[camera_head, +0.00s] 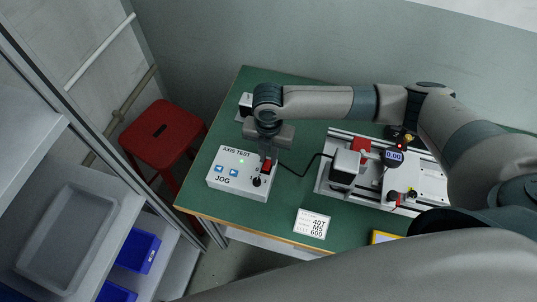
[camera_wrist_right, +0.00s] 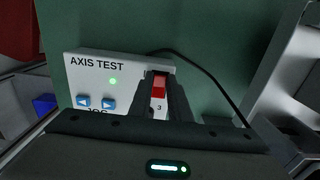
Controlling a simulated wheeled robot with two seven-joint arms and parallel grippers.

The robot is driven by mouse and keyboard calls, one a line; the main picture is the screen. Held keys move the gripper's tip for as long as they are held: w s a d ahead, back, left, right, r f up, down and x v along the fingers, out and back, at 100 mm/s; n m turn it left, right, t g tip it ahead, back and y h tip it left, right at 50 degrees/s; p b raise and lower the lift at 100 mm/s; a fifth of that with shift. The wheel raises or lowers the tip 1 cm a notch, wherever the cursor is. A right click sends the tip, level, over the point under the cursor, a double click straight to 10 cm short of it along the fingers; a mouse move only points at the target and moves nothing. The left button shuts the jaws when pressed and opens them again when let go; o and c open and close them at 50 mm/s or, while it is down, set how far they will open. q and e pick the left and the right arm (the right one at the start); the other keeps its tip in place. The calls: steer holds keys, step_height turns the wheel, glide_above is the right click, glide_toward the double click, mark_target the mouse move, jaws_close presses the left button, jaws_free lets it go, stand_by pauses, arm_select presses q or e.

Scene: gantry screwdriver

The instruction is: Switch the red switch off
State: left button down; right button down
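The red switch (camera_head: 266,165) sits on the right part of the white AXIS TEST box (camera_head: 225,182). In the right wrist view the red switch (camera_wrist_right: 158,85) shows between my right gripper's two dark fingers. My right gripper (camera_head: 269,156) points down at the switch and partly covers it in the head view. The fingers are apart, with a narrow gap between them; whether they touch the switch is unclear. A green light (camera_wrist_right: 113,81) is lit on the box. My left gripper is not in view.
Blue arrow buttons (camera_wrist_right: 95,103) and a black knob (camera_head: 257,182) are on the box. A black cable runs right to the gantry machine (camera_head: 345,167) with its screwdriver and display. A white card (camera_head: 312,223) lies near the green table's (camera_head: 280,215) front edge. A red stool (camera_head: 162,133) stands left.

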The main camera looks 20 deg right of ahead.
steer(key=shift+s+a+r+t+h+p, duration=0.15)
steer(key=shift+s+r+t+h+p, duration=0.35)
steer(key=shift+p, duration=0.7)
steer(key=shift+a+f+t+h+p, duration=0.1)
steer(key=shift+f+t+h+p, duration=0.15)
steer(key=shift+t+p, duration=0.45)
steer(key=shift+a+t+h+p, duration=0.1)
steer(key=shift+t+h+p, duration=0.25)
steer(key=shift+t+p, duration=0.1)
steer(key=shift+f, duration=0.1)
steer(key=c, duration=1.6)
jaws_free()
steer(key=shift+c, duration=0.2)
